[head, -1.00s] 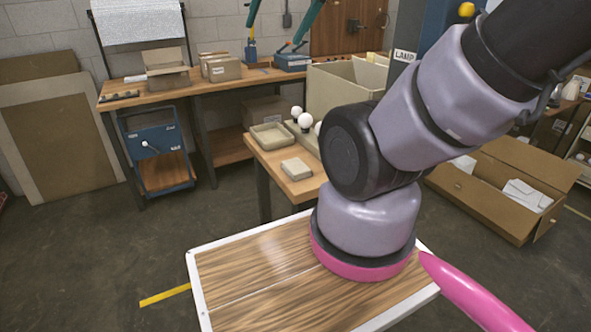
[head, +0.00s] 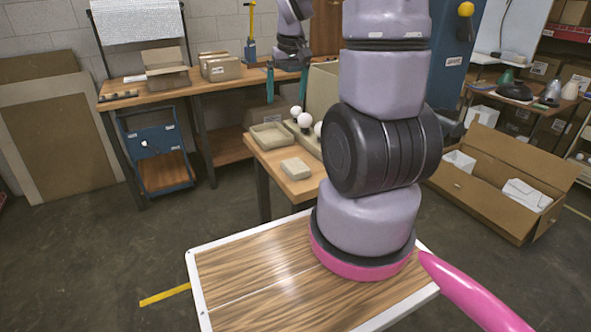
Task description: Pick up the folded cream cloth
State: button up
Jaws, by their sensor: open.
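The folded cream cloth (head: 296,168) appears as a small, thick, pale pad lying flat on the near part of the wooden side table (head: 283,189). My gripper (head: 287,98) is open, with two teal fingers pointing down and nothing seen between them. In the picture it is above the cloth and the shallow tray, apart from the cloth. Its exact height and distance over the table are hard to tell. My arm hides the right part of the side table.
A shallow beige tray (head: 270,135) sits behind the cloth. White bulbs (head: 304,119) in a holder stand close to its right, with a larger beige bin (head: 322,88) behind. A workbench (head: 210,88) with cardboard boxes runs along the wall.

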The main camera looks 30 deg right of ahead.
jog(key=n+g, duration=0.2)
send_over(295, 165)
jog(key=s, duration=0.1)
notch_tip(295, 165, down, 14)
notch_tip(295, 165, down, 6)
jog(key=shift+d+r, duration=0.1)
jog(key=f, duration=0.5)
jog(key=shift+w+f, duration=0.35)
jog(key=shift+f, duration=0.05)
jog(key=c, duration=1.2)
notch_tip(295, 165, up, 10)
jog(key=shift+r, duration=0.1)
